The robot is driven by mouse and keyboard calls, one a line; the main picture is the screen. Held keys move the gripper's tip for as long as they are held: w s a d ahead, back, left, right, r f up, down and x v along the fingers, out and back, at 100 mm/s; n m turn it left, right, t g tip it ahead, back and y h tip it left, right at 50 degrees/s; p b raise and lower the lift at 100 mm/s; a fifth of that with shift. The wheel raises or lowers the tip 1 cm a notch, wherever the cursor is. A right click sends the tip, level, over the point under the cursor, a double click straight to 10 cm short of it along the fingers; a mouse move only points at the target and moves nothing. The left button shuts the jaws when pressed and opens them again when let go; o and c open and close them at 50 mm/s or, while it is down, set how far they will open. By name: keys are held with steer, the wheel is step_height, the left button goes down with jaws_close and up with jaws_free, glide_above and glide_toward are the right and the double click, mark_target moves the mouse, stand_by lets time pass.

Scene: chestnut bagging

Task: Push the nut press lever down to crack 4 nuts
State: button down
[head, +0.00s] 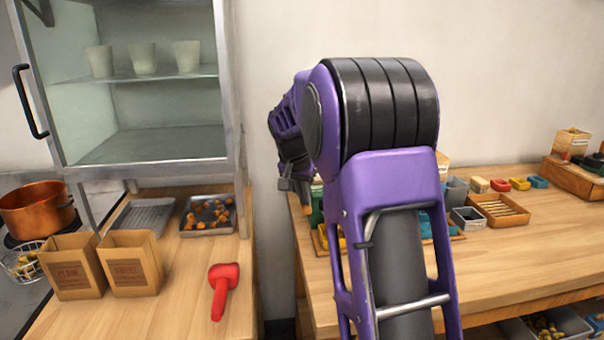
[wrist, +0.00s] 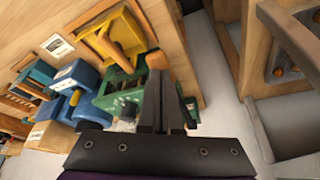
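The nut press seems to be the green device (wrist: 122,92) with a wooden lever (wrist: 158,62) at the bench's edge in the wrist view. My gripper (wrist: 165,78) is in front of the lever, its two dark fingers close together with nothing seen between them. The fingertips overlap the lever's lower part; I cannot tell whether they touch it. In the head view my gripper (head: 297,186) is small beside a green part of the press (head: 317,208), and my purple arm hides most of that area. The nuts inside the press cannot be seen.
Blue (wrist: 75,85) and yellow (wrist: 122,38) devices stand close to the press. A gap separates the counter from the right bench (head: 500,265).

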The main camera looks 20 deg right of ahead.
steer(key=shift+f, duration=0.15)
steer(key=shift+f, duration=0.35)
step_height(320, 180, up, 10)
steer(key=w+p, duration=0.1)
steer(key=p, duration=0.7)
steer(key=shift+w+d, duration=0.15)
steer(key=shift+d, duration=0.15)
steer(key=shift+f, duration=0.1)
steer(key=shift+a+f+b, duration=0.15)
steer(key=shift+f+b, duration=0.7)
steer(key=shift+f, duration=0.3)
steer(key=shift+s+f, duration=0.1)
steer(key=shift+s, duration=0.1)
